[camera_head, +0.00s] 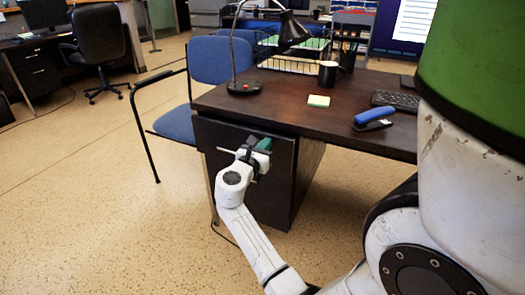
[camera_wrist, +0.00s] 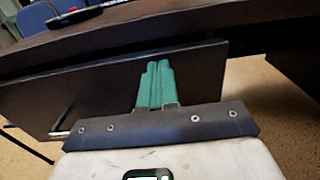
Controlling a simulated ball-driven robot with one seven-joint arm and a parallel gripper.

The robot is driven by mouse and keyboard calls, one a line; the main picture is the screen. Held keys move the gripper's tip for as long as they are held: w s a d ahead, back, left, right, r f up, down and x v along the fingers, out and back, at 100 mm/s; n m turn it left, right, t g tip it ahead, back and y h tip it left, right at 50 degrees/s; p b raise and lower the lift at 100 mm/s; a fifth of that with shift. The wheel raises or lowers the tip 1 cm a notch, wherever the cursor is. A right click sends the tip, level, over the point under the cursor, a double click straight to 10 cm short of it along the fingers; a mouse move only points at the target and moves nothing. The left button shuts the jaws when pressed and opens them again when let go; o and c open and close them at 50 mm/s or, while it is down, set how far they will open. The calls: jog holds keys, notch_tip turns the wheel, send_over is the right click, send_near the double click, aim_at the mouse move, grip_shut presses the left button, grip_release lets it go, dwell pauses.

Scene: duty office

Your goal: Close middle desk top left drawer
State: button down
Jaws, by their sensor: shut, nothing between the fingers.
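The middle desk (camera_head: 285,105) has a dark brown top, with a black drawer unit under its left end. The dark drawer front (camera_head: 215,132) faces me, partly hidden by my gripper (camera_head: 263,144). In the wrist view the dark front (camera_wrist: 90,88) spans the picture below the desk edge, and a metal handle (camera_wrist: 60,134) shows at its lower left. My gripper's green fingers (camera_wrist: 156,68) are together, empty, and point at this front. I cannot tell whether they touch it or how far the drawer stands out.
A blue chair (camera_head: 215,62) with a black armrest stands behind the desk's left side. A black lamp (camera_head: 243,87), sticky notes (camera_head: 318,101), a mug (camera_head: 328,73), a blue stapler (camera_head: 372,117) and a keyboard (camera_head: 395,100) are on the desktop.

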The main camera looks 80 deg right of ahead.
jog(key=shift+p+x, duration=0.35)
jog(key=shift+x, duration=1.95)
jog(key=shift+a, duration=0.1)
